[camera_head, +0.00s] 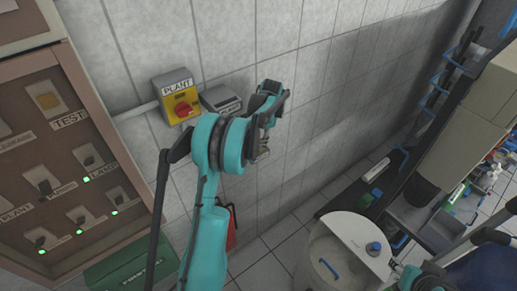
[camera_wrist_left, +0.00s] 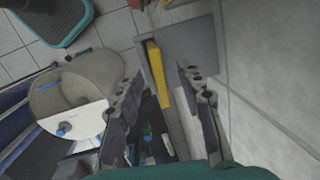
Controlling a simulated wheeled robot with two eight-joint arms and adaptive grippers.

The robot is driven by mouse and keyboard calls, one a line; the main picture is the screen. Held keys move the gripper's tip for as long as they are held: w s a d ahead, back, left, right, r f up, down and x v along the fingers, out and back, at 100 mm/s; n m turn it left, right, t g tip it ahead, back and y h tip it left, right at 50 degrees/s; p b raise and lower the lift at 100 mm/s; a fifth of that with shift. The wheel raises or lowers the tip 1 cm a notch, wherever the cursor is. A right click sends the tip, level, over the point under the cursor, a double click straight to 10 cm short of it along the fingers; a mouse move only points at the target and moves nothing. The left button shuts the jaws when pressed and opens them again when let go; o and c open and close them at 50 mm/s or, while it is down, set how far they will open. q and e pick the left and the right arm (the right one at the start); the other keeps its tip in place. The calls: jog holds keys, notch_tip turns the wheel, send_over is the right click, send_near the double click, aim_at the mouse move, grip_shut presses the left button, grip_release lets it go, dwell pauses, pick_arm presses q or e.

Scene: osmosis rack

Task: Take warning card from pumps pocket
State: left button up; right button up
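In the head view my left gripper (camera_head: 264,146) hangs beside the tiled wall, right of a small grey box with a label (camera_head: 222,102) that I cannot read. In the left wrist view my left gripper (camera_wrist_left: 160,74) is open, its two fingers spread apart. A yellow strip (camera_wrist_left: 157,73) shows between the fingers, against a flat grey piece (camera_wrist_left: 193,45) near the wall. It may be the warning card seen edge-on, but no lettering shows. Contact with the fingers is not visible. A teal part of my right arm (camera_head: 421,279) shows at the bottom right; its fingers cannot be made out.
A yellow isolator with a red knob, labelled PLANT (camera_head: 178,97), is left of the grey box. A switch panel (camera_head: 122,168) stands at far left. A round pale tank (camera_head: 318,250) and dark rack (camera_head: 400,185) stand at lower right. A red extinguisher (camera_head: 232,226) is partly behind my arm.

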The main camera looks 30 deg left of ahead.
pick_arm(q)
jog(key=shift+r, duration=0.1)
grip_shut()
jog(key=shift+r, duration=0.1)
